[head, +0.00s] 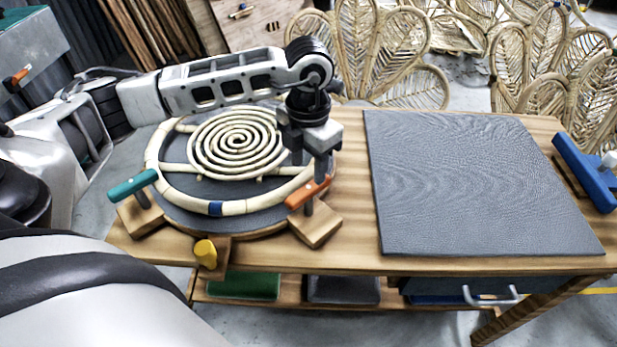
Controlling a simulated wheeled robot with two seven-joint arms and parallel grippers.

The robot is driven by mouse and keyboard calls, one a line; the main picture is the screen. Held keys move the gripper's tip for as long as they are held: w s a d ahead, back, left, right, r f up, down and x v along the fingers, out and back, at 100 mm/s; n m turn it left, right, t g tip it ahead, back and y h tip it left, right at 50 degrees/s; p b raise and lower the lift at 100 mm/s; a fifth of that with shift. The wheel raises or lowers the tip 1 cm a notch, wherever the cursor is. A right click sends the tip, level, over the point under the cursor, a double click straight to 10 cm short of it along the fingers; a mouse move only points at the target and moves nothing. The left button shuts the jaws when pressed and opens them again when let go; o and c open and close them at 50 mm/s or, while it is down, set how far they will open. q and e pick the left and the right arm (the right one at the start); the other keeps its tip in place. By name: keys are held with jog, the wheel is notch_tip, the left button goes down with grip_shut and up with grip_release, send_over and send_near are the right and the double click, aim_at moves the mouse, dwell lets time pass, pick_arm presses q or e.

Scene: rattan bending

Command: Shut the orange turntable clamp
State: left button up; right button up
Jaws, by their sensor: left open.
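The orange clamp (308,193) stands on a wooden block (317,227) at the front right of the round turntable (176,214). Its orange bar sits on a dark post and slants up to the right, near the rattan ring (263,202). My left gripper (309,168) is open, pointing down just above and behind the bar. One fingertip is very near the bar's right end; I cannot tell whether it touches. My right gripper is not in view.
A teal clamp (133,186) stands at the turntable's front left, and a yellow knob (205,253) at its front. A rattan spiral (238,142) lies inside the ring. A grey mat (480,180) covers the table's right part. A blue tool (588,175) lies at the right edge.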

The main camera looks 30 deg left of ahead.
aim_at(308, 187)
pick_arm(q)
jog(key=shift+f, duration=2.7)
jog(key=c, duration=1)
